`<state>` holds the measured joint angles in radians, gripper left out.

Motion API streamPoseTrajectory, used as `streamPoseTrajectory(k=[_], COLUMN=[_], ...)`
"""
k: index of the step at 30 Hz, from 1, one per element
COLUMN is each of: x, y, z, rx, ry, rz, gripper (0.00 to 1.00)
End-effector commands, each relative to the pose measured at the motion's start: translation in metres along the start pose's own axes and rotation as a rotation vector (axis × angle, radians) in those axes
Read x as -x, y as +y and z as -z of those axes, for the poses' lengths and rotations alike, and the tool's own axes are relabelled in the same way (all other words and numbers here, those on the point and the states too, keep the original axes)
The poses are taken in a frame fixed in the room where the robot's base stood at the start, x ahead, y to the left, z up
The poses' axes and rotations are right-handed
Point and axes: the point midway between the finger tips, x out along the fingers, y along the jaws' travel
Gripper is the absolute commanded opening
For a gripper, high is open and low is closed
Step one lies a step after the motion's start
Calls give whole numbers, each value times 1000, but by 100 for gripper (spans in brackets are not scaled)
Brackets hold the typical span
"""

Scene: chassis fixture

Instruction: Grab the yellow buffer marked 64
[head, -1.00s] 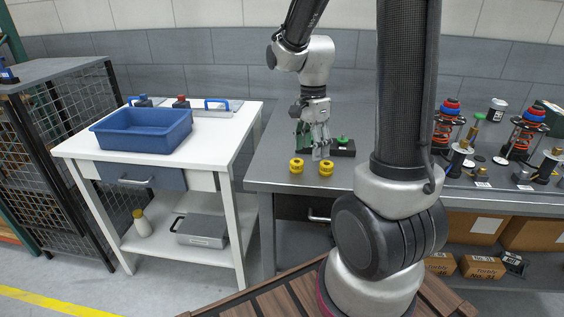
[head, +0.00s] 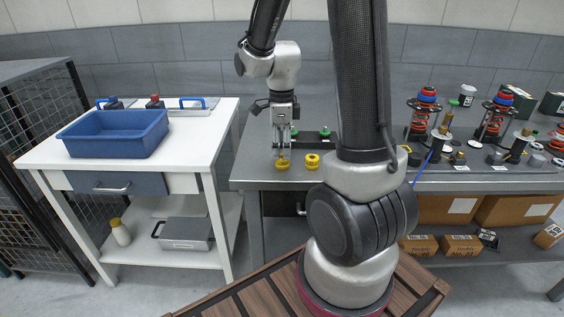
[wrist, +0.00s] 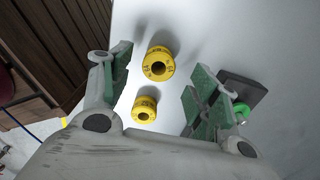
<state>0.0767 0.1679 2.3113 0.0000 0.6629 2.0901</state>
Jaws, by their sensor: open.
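Two yellow ring-shaped buffers stand on the grey bench (head: 262,180) near its front edge. In the head view my gripper (head: 283,150) is just above the left buffer (head: 283,166), its fingers overlapping the top of it. The right buffer (head: 312,161) stands a little apart. In the wrist view my gripper (wrist: 160,82) is open, with green-lined fingers wide apart. The larger-looking buffer (wrist: 158,64) lies between and beyond the fingertips; the smaller-looking one (wrist: 145,108) is closer to the palm. Nothing is held.
A black block with a green knob (head: 325,134) stands behind the buffers; it is right beside one finger in the wrist view (wrist: 240,92). Spring assemblies (head: 423,115) fill the bench's right side. A white table with a blue bin (head: 115,135) stands left.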

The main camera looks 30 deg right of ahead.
Motion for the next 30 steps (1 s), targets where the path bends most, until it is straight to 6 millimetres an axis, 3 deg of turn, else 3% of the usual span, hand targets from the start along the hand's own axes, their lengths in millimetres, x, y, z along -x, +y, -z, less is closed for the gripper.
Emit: streamPoseTrajectory(k=[7,15,16,24,30], x=[-37,-42,-42,-42,-42], y=[2,1,1,1,1], z=[1,0,0,0,0], rx=[1,2,2,2,2], ry=[1,-1,-1,-1,-1], rz=[-1,2,2,2,2], gripper=[61,61,59,13,13])
